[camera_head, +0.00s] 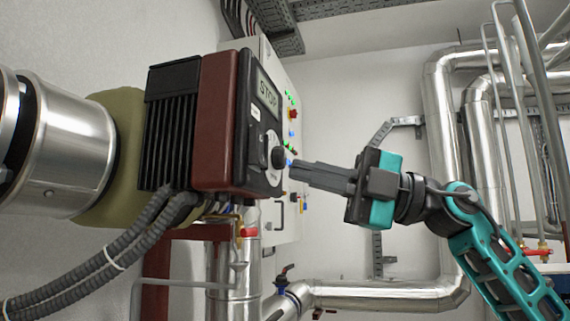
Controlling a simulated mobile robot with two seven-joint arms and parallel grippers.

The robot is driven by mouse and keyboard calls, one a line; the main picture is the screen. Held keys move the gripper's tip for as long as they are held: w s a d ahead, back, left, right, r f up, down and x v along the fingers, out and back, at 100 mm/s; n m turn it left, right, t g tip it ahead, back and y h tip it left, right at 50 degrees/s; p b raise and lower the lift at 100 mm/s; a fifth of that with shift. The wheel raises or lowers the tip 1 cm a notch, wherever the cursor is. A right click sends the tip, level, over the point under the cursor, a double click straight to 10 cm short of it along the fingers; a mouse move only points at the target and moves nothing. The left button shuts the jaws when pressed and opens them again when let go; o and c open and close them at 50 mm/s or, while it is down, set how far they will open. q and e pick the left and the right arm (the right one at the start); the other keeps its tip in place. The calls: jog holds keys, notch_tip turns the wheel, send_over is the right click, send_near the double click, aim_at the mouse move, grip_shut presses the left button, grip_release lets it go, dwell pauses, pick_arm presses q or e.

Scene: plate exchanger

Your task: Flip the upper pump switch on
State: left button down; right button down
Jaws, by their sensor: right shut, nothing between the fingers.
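The pump (222,125) has a dark red and black housing with a black ribbed back and sits at the left centre. Its front panel faces right and shows a display reading STOP (267,91). A dark round knob (278,152) sticks out low on that panel, with a blue glow beside it. My right gripper (292,170) is shut and empty, its fingertips pointing left at the panel near the knob. I cannot tell whether they touch it. The panel is seen at a steep angle, so its details are hard to read. My left gripper is not in view.
A grey control cabinet (291,215) with coloured lights and switches stands behind the pump. Corrugated cables (95,287) run at the lower left. Silver insulated pipes (437,110) line the right and bottom. The space between pump and right pipes is open around my arm.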

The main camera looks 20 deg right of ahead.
jog(key=s+d+r+m+t+h, duration=0.3)
jog(key=d+h, duration=0.3)
jog(key=d, duration=0.3)
jog(key=shift+s+r, duration=0.7)
jog(key=shift+r, duration=0.05)
send_near(264, 162)
jog(key=x, duration=0.5)
jog(key=shift+w+a+r+p, duration=0.1)
jog(key=shift+a+p, duration=0.15)
jog(key=shift+p, duration=0.05)
jog(key=shift+w+a, duration=0.4)
jog(key=shift+a, duration=0.15)
jog(key=shift+a, duration=0.1)
jog(key=shift+w+a+f, duration=0.1)
jog(key=shift+f, duration=0.1)
